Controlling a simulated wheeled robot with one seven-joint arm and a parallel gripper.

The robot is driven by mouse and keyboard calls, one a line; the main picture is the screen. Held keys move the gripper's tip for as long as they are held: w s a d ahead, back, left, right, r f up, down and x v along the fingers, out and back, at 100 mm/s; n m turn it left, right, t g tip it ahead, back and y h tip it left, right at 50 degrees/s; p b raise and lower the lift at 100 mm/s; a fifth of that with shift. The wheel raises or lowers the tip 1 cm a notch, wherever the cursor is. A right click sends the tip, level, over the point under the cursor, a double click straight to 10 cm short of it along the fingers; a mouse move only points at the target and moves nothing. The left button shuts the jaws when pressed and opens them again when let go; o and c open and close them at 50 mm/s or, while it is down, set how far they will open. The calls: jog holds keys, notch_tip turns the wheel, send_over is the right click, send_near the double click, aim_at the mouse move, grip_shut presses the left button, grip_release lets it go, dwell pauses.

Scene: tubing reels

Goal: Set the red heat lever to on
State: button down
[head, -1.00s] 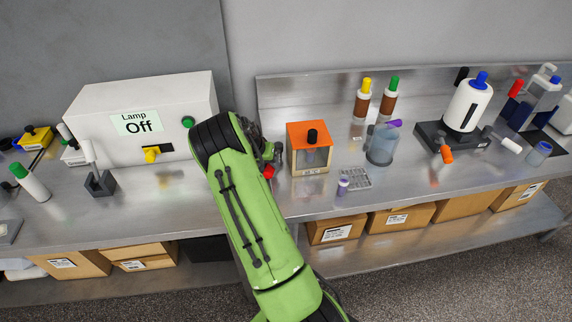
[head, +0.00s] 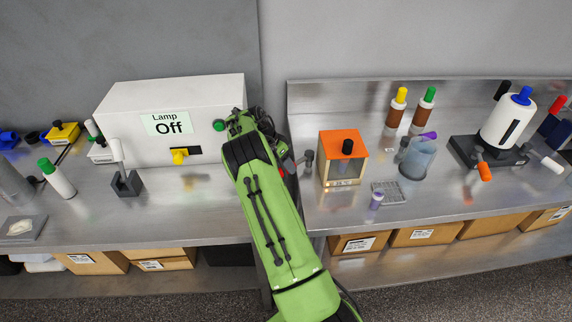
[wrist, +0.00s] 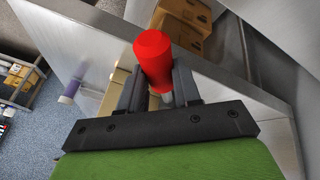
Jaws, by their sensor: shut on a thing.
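The red heat lever (wrist: 154,58) shows as a red, rounded handle in the wrist view, with a short pale shaft below it. My gripper (wrist: 158,88) is shut on it, with one dark finger on each side of the handle. In the head view my green arm covers most of the gripper and lever. They are left of the heater box (head: 338,172), which has an orange top, a black knob and a small front display too small to read. Whether the lever sits at on or off cannot be told.
Cardboard boxes (head: 360,243) lie on the shelf below.

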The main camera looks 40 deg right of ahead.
dwell(0.3)
jog(key=c, duration=0.8)
grip_release()
jog(key=p+v, duration=0.3)
jog(key=v, duration=1.2)
jog(key=shift+w+a+r, duration=0.15)
jog(key=shift+w+r, duration=0.05)
jog(key=shift+r, duration=0.15)
